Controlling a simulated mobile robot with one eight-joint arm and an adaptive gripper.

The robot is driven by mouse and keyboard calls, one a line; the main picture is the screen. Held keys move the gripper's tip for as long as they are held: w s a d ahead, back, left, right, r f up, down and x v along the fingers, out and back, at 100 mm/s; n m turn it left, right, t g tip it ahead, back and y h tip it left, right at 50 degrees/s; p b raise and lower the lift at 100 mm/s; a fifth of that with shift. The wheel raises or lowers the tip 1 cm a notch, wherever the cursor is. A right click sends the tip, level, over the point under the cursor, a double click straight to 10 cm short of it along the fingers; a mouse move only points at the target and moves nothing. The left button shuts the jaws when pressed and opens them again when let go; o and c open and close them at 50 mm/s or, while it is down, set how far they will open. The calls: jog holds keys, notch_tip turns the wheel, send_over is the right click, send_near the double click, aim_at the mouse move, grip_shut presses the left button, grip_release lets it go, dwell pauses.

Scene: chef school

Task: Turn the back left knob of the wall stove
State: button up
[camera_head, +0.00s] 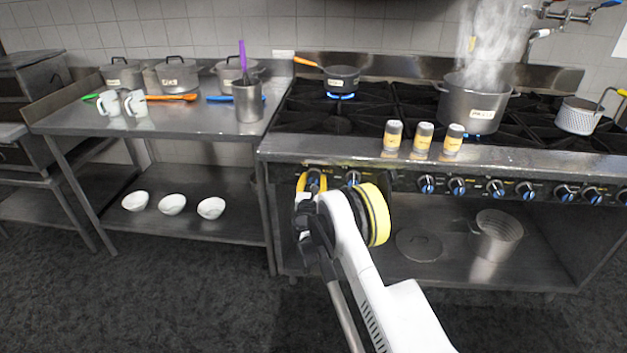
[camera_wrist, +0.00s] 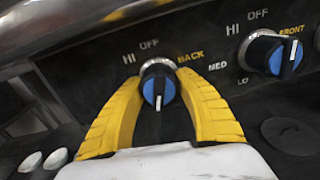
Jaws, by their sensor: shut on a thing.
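The knob marked BACK (camera_wrist: 158,88) is black with a blue face and a white line that stands nearly upright. It is at the left end of the stove's (camera_head: 460,155) front panel. My gripper (camera_wrist: 163,72) has its two yellow fingers on either side of this knob, shut on it. In the head view my gripper (camera_head: 312,181) is at the panel's left end, and the fingers and arm partly hide the knob there. The words HI and OFF show above the knob in the wrist view.
The knob marked FRONT (camera_wrist: 275,57) is close on the right. A saucepan (camera_head: 341,78) sits over a blue flame at the back left. A steaming pot (camera_head: 472,103) stands further right. Several shakers (camera_head: 423,137) line the front ledge. A steel table (camera_head: 190,118) stands left.

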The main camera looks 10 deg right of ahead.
jog(key=o, duration=1.2)
jog(key=shift+s, duration=0.1)
jog(key=v, duration=1.1)
jog(key=shift+s, duration=0.35)
jog(key=shift+a, duration=0.15)
